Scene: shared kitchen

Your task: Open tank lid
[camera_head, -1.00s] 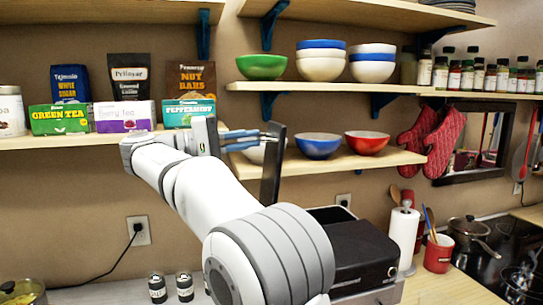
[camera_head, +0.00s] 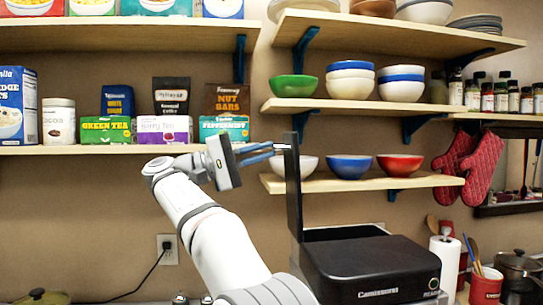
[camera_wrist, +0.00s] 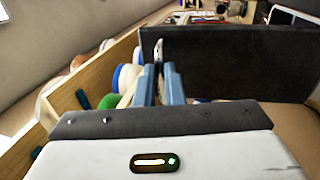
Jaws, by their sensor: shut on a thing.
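The black coffee machine (camera_head: 372,268) stands at the lower right of the head view. Its tank lid (camera_head: 294,190) is a thin black panel standing upright at the machine's left end. My gripper (camera_head: 282,149) comes from the left, with its blue fingers at the lid near its upper part. In the wrist view, the fingertips (camera_wrist: 158,68) are close together at the edge of the dark lid (camera_wrist: 230,62), shut on it. The exact contact is small and partly hidden.
Shelves with bowls (camera_head: 349,167) and boxes (camera_head: 164,130) hang close behind and above my arm. A paper towel roll (camera_head: 444,255) and a red utensil crock (camera_head: 487,287) stand right of the machine.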

